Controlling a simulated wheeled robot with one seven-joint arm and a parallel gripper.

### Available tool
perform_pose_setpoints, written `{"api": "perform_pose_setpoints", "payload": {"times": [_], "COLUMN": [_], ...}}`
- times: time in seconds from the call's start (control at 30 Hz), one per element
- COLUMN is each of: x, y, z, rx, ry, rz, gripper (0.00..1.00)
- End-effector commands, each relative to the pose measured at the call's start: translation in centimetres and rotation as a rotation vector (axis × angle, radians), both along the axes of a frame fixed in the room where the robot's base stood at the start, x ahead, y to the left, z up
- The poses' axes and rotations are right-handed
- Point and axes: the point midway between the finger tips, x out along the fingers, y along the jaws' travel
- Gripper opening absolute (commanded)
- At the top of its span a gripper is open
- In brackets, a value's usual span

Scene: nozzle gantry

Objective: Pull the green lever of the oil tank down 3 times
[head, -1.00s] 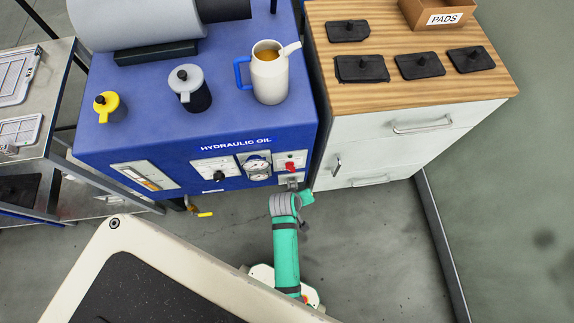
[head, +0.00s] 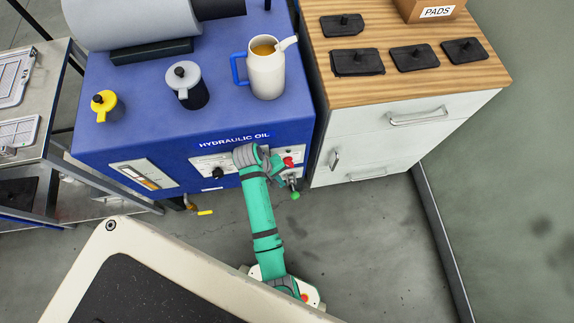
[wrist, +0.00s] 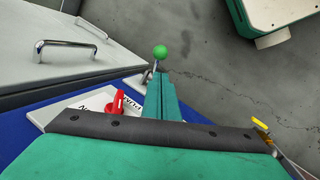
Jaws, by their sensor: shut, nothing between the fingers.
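The blue oil tank (head: 225,125) labelled "HYDRAULIC OIL" stands at centre left in the head view. Its green lever (head: 296,196) is a green ball on a thin metal stem, sticking out at the right end of the front panel. In the wrist view the ball (wrist: 160,52) shows just beyond my fingertips. My gripper (wrist: 161,77) is shut and empty, its fingers close to the stem. I cannot tell whether they touch it. In the head view my arm hides part of the panel and most of the gripper.
A red knob (wrist: 118,103) sits close beside my fingers. A white drawer cabinet (head: 400,135) with black pads on its wooden top stands right of the tank. A white pitcher (head: 266,75) stands on the tank. A yellow valve handle (head: 205,212) is low at the front. Floor ahead is clear.

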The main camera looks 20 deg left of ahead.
Motion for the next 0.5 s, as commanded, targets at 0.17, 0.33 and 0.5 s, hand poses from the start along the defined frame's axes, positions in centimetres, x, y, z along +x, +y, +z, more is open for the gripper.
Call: {"api": "perform_pose_setpoints", "payload": {"times": [0.17, 0.33, 0.5], "x": [0.1, 0.4, 0.9], "y": [-0.2, -1.0, -2.0], "z": [-0.7, -3.0, -5.8], "rx": [-0.001, -0.002, -0.002], "ry": [0.001, 0.001, 0.002], "rz": [0.001, -0.001, -0.003], "gripper": [0.0, 0.0, 0.0]}}
